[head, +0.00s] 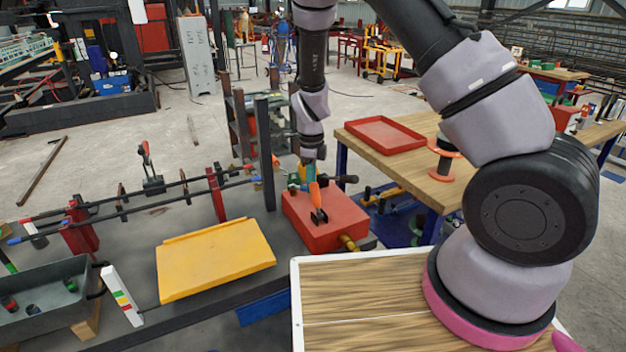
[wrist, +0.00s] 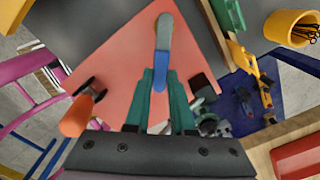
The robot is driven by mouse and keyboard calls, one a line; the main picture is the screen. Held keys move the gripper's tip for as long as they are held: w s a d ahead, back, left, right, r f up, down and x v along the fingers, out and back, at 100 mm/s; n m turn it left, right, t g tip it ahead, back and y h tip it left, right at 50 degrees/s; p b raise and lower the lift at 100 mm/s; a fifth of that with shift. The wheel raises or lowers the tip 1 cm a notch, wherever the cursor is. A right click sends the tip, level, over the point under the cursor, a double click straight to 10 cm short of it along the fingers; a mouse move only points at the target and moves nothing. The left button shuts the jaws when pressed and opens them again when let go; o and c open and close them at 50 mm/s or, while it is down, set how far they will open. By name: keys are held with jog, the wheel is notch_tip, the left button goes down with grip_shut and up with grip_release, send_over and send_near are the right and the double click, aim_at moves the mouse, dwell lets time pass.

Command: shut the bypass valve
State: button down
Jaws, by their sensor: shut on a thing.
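A red box-shaped valve block (head: 322,222) sits on the dark bench in the head view, and its top fills the middle of the wrist view (wrist: 120,65). A lever with a blue grip (wrist: 162,50) lies over the block. My gripper (wrist: 164,88) has its green fingers closed around the near end of this lever; it also shows above the block in the head view (head: 304,174). A second lever with an orange grip (head: 314,196) stands free on the block, left of my fingers in the wrist view (wrist: 76,116). I cannot tell which lever is the bypass valve.
A yellow tray-like plate (head: 215,260) lies left of the block. Dark rods with clamps (head: 125,205) run further left. A wooden table with a red tray (head: 384,135) stands to the right. A grey bin (head: 45,300) is at the front left.

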jog(key=m, duration=0.2)
jog(key=s+a+m, duration=0.1)
jog(key=s+m, duration=0.1)
jog(key=m, duration=0.1)
jog(key=shift+s+a+m, duration=0.15)
jog(key=shift+a+m, duration=0.15)
jog(key=shift+s+a+m, duration=0.25)
jog(key=shift+a+m, duration=0.2)
jog(key=shift+m, duration=0.65)
jog(key=shift+s+a+m, duration=0.25)
jog(key=shift+a+m, duration=0.15)
jog(key=shift+m, duration=0.7)
jog(key=c, duration=0.8)
grip_release()
jog(key=shift+o, duration=0.2)
notch_tip(320, 180, up, 11)
jog(key=shift+f, duration=0.1)
